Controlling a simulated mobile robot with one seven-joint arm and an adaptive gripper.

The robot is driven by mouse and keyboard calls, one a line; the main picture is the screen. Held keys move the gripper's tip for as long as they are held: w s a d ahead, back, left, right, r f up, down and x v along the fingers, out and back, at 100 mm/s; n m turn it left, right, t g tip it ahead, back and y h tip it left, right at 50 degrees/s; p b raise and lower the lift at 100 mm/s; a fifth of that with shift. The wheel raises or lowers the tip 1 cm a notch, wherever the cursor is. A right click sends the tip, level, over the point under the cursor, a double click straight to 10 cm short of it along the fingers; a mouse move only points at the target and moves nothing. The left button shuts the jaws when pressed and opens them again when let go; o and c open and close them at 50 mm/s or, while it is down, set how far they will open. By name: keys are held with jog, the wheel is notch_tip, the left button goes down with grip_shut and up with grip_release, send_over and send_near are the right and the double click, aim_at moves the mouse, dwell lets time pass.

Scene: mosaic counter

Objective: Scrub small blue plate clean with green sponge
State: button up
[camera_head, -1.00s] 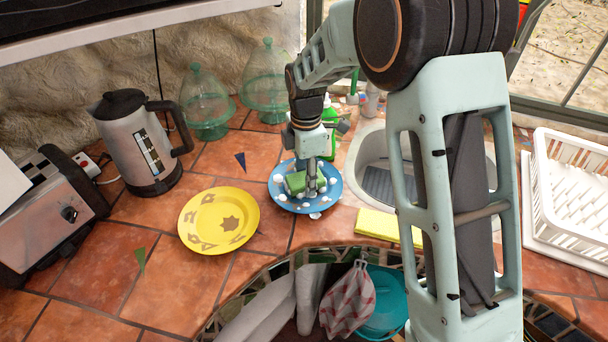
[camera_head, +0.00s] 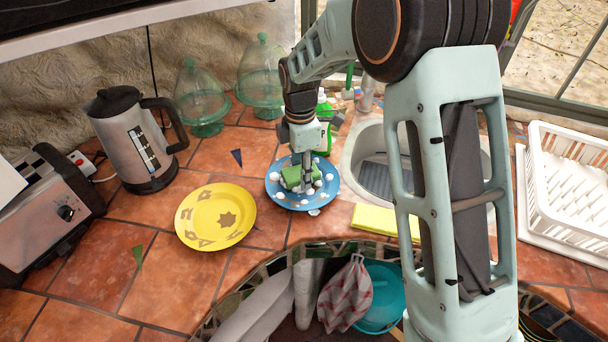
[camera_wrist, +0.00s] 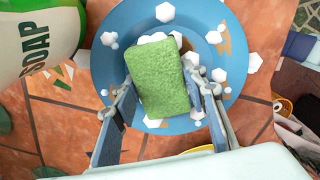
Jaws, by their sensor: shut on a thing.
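The small blue plate (camera_head: 325,198) lies on the tiled counter, left of the sink, with white suds blobs scattered over it. It also shows in the wrist view (camera_wrist: 113,68), where brownish patches are visible on its surface. The green sponge (camera_head: 291,177) is over the plate and also shows in the wrist view (camera_wrist: 160,75). My gripper (camera_head: 303,180) is shut on the sponge, with one finger on each side of it in the wrist view (camera_wrist: 163,95). The sponge hides the plate's middle, and whether it touches the plate is hard to tell.
A green and white soap bottle (camera_wrist: 38,35) stands close beside the plate. A yellow plate (camera_head: 215,214) lies to the left, and a yellow cloth or sponge (camera_head: 375,219) lies by the sink (camera_head: 358,150). A kettle (camera_head: 137,140), toaster (camera_head: 50,205) and white dish rack (camera_head: 570,190) stand farther out.

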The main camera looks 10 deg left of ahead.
jog(key=shift+w+a, duration=0.15)
jog(key=shift+w, duration=0.1)
jog(key=shift+s+d+f+b, duration=0.15)
jog(key=shift+s+d, duration=0.15)
jog(key=shift+s, duration=0.2)
jog(key=shift+s+d+r+b, duration=0.15)
jog(key=shift+s+d, duration=0.2)
jog(key=shift+s, duration=0.2)
jog(key=shift+s+d+f+b, duration=0.15)
jog(key=shift+s+d, duration=0.15)
jog(key=shift+s, duration=0.2)
jog(key=shift+w+a+p, duration=0.25)
jog(key=shift+w+a, duration=0.25)
jog(key=shift+w, duration=0.3)
jog(key=shift+w+a+p, duration=0.25)
jog(key=shift+w+a, duration=0.2)
jog(key=shift+w, duration=0.3)
jog(key=shift+s, duration=0.1)
